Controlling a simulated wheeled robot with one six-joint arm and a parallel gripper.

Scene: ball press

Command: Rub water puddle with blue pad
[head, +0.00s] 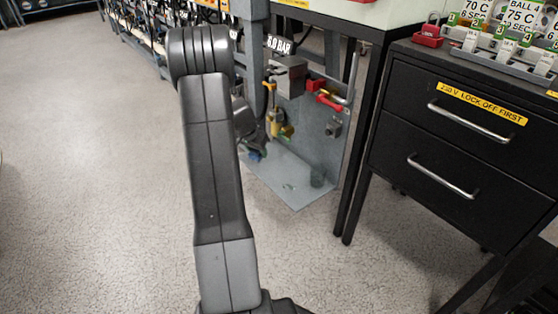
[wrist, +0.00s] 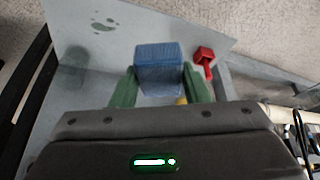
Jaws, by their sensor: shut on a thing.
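My gripper (wrist: 160,88) has green fingers and is shut on a blue pad (wrist: 158,66), a block with a ribbed surface, in the wrist view. The water puddle (wrist: 103,23) shows as a few small dark wet patches on a grey plate (wrist: 200,28), up and left of the pad. It also shows faintly on the plate in the head view (head: 289,187). The pad appears apart from the puddle.
A grey upright panel (head: 320,150) with red and yellow valve parts (head: 327,99) stands over the plate. A black drawer cabinet (head: 450,140) and dark table legs (head: 350,190) are to the right. Floor at left is clear.

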